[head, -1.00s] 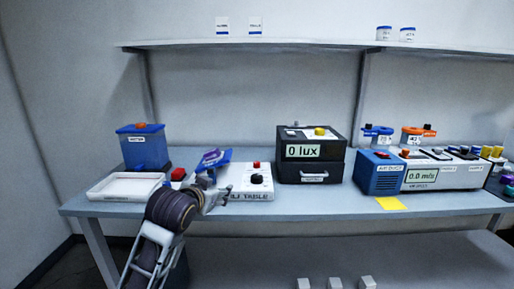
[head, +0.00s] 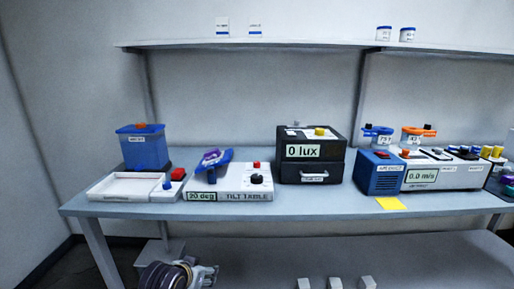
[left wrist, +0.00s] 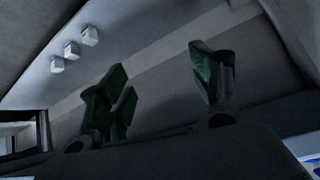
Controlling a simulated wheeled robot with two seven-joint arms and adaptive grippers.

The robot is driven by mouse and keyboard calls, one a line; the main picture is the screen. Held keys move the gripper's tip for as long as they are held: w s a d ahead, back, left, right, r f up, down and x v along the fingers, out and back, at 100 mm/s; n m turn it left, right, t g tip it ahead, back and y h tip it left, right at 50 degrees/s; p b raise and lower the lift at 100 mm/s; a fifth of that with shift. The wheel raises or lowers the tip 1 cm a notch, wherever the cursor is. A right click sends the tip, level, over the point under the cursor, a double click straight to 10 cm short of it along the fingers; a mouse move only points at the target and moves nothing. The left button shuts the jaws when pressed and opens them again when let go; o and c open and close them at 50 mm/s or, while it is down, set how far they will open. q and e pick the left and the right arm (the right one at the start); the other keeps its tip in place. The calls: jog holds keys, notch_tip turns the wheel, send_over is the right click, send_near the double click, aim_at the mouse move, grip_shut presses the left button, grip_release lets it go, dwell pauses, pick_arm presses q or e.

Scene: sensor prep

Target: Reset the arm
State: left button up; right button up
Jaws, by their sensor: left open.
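My left gripper (head: 205,274) is low at the bottom of the head view, below the front edge of the table, with my arm's dark rounded link beside it. In the left wrist view its two dark green fingers (left wrist: 162,88) stand wide apart with nothing between them. The tilt table (head: 229,190) stands on the table, its display reading 20 deg. A blue and purple piece (head: 214,160) sits tilted on its left part. My right gripper is not in view.
The table (head: 330,204) holds a white tray (head: 112,196), a blue box (head: 143,150), a black lux box (head: 311,172), a blue blower (head: 378,173) and a yellow note (head: 391,203). Several small white blocks (head: 335,283) lie below. A shelf (head: 300,43) runs above.

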pick_arm(q)
jog(key=s+a+f+n+g+p, duration=0.15)
jog(key=s+f+g+p, duration=0.9)
jog(key=s+f, duration=1.75)
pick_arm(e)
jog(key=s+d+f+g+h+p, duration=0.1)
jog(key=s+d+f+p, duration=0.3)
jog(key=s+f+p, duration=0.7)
pick_arm(q)
jog(key=s+a+t+p, duration=0.1)
jog(key=s+a+p, duration=0.1)
jog(key=s+p, duration=0.2)
jog(key=s+a+t+y+p, duration=0.1)
jog(key=s+a+p, duration=0.2)
jog(key=s+p, duration=0.2)
jog(key=s+a+t+p, duration=0.1)
jog(key=s+p, duration=0.3)
jog(key=s, duration=0.6)
jog(key=shift+a+f+p, duration=0.25)
jog(key=shift+a+p, duration=0.15)
jog(key=shift+a, duration=0.4)
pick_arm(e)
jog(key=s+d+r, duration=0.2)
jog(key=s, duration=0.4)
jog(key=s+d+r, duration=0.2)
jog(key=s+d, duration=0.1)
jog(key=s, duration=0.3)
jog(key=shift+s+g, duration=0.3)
